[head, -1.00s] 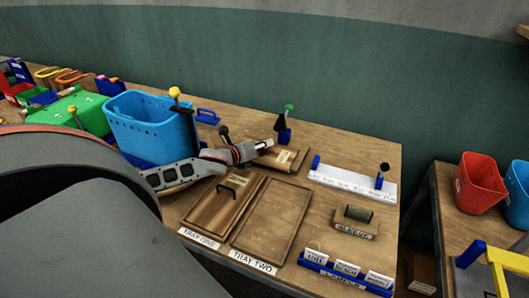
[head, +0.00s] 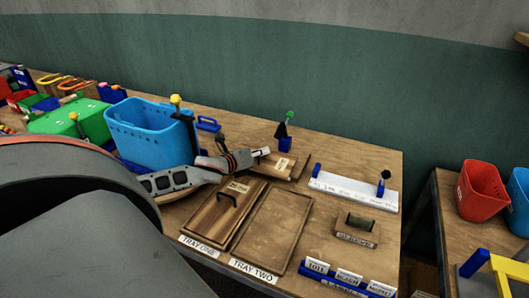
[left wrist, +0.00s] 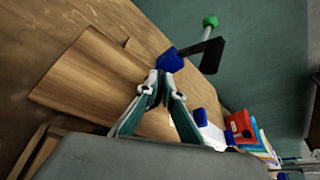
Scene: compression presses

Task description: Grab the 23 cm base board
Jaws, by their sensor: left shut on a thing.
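A small wooden board with a pale label (head: 284,167) lies at the back of the bench, beyond the trays. It also shows as a broad brown board (left wrist: 95,80) in the left wrist view. My left gripper (head: 262,153) is at its left end. Its fingertips (left wrist: 160,84) are shut on the board's edge; the exact contact is hard to make out. Another wooden piece shows beside or under the labelled board. A lidded board with a black handle (head: 215,212) is in tray one. Tray two (head: 272,226) is empty. My right gripper is out of view.
A blue stand with a green knob (head: 285,143) is close behind the board. A white ruler fixture (head: 350,192) stands to the right, with a sleeve holder (head: 357,230) in front. A blue basket (head: 150,135) is left of my gripper.

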